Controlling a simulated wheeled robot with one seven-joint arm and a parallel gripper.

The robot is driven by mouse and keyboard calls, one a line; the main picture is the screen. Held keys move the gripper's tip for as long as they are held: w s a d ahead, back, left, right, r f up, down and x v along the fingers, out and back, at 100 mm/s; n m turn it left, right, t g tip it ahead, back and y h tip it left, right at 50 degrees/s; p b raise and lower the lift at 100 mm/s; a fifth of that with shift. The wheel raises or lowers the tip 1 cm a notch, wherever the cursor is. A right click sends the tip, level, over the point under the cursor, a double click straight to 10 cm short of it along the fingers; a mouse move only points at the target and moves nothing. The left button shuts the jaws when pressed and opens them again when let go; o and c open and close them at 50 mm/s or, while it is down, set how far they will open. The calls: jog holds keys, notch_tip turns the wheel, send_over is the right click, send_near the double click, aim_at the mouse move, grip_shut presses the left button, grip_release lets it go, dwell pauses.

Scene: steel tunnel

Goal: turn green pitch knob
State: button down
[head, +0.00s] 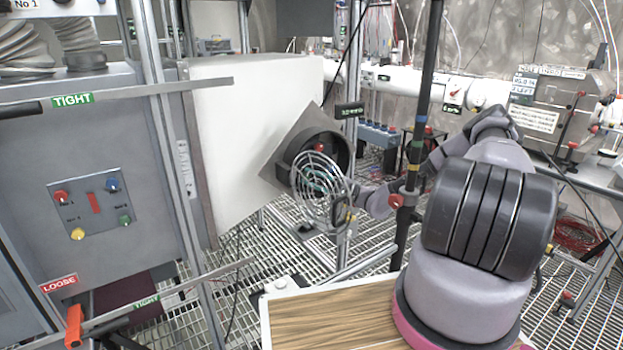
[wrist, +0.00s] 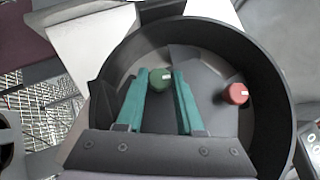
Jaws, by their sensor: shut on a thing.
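The green knob (wrist: 160,78) sits inside a dark round housing (wrist: 270,110) in the wrist view. My gripper (wrist: 160,75) has its two teal fingers on either side of the knob and is shut on it. A pale mark shows on the knob's face. A red knob (wrist: 236,94) is to the right in the same housing, apart from the fingers. In the head view the dark housing (head: 318,128) is at the centre, with the red knob (head: 320,147) visible. There a round wire grille (head: 322,192) covers the fingers, and the green knob is hidden.
The housing's thick rim surrounds my fingers closely. A grey cabinet panel (head: 95,205) with several coloured knobs stands at left. A dark vertical pole (head: 421,100) stands right of the housing. A wood-topped surface (head: 335,318) lies below, over grated floor.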

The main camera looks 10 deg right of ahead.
jog(key=shift+f+m+t+y, duration=0.15)
jog(key=shift+m+t+y, duration=0.15)
jog(key=shift+m+t, duration=0.6)
jog(key=shift+m, duration=0.3)
jog(key=c, duration=0.5)
grip_release()
jog(key=shift+c, duration=0.2)
jog(key=v, duration=1)
jog(key=shift+s+d+f, duration=0.2)
jog(key=shift+d, duration=0.05)
jog(key=shift+d, duration=0.1)
